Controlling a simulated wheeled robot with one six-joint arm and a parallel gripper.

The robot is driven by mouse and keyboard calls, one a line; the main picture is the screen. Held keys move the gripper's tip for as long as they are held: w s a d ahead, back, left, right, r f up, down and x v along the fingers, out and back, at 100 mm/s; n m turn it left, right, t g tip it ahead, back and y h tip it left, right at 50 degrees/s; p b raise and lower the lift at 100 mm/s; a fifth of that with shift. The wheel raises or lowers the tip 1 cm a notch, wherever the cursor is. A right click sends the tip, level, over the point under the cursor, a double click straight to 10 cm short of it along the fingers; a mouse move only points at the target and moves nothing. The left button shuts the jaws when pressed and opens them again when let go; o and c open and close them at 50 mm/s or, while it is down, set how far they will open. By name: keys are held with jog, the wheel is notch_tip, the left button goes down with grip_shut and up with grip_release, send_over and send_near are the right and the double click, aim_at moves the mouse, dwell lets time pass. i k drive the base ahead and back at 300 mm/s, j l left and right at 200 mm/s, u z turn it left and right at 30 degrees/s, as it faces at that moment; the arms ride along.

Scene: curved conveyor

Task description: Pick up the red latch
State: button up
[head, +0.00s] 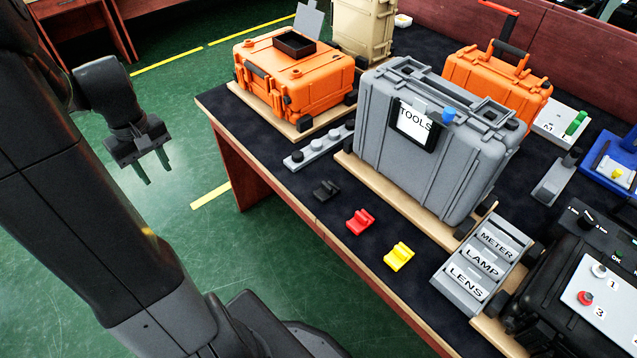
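The red latch (360,221) lies on the dark table top near its front edge. It is between a black latch (326,190) on its upper left and a yellow latch (399,256) on its lower right. All three are apart from each other. My gripper (153,173) hangs over the green floor at the left, well away from the table. Its two fingers point down and are spread apart, with nothing between them. Nothing hides the red latch.
A grey TOOLS case (430,140) stands behind the latches on a wooden board. A labelled grey rack (482,262) is to its right. An orange case (295,75) and a grey strip with knobs (318,147) lie farther left. The floor between my gripper and the table is clear.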

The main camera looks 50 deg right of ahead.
aim_at(361, 221)
jog(key=i+z, duration=0.35)
jog(key=i+j+z, duration=0.15)
jog(key=z, duration=0.2)
jog(key=i+j+z, duration=0.3)
jog(key=l+z, duration=0.1)
jog(key=z, duration=2.15)
jog(key=j, duration=0.1)
